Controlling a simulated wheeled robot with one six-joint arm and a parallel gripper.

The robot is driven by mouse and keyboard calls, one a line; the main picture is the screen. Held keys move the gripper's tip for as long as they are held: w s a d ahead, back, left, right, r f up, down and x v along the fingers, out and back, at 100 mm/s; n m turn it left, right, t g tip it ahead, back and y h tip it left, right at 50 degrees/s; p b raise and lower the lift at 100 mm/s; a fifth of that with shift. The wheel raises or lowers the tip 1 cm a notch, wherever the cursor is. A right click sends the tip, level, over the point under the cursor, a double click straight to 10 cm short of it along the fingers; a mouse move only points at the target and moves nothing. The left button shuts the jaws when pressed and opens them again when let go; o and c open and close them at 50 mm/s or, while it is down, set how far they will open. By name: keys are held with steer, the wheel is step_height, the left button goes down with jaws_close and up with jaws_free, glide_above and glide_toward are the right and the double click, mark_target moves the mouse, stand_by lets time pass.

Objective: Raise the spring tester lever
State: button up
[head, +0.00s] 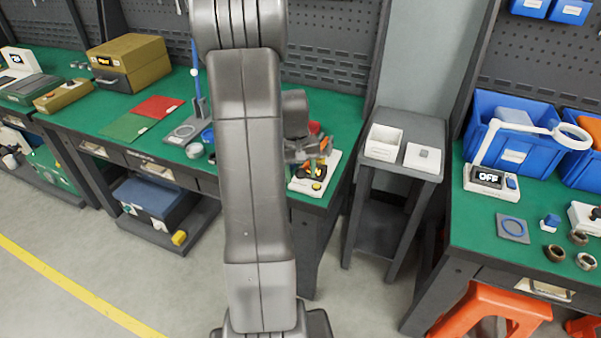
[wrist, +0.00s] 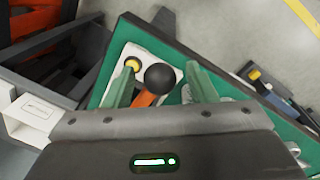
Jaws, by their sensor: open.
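The spring tester (head: 305,186) has a white base with a yellow button and stands near the right end of the left green bench, partly hidden by my arm and gripper. In the wrist view its white base (wrist: 150,55) lies below my gripper. Its lever (wrist: 144,99) shows as an orange bar with a round black knob (wrist: 160,78). My gripper (wrist: 161,70) is open, with one green-looking finger on each side of the knob. The knob appears between the fingers, with a gap on both sides. In the head view my gripper (head: 308,160) is just over the tester; the lever's angle is unclear.
A small grey stand with a white open box (head: 383,142) is right of the bench. Left of my arm lie red and green mats (head: 157,107) and a small stand with a blue rod (head: 195,70). Another green bench (head: 475,222) is at far right.

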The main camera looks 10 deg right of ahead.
steer(key=shift+f, duration=0.3)
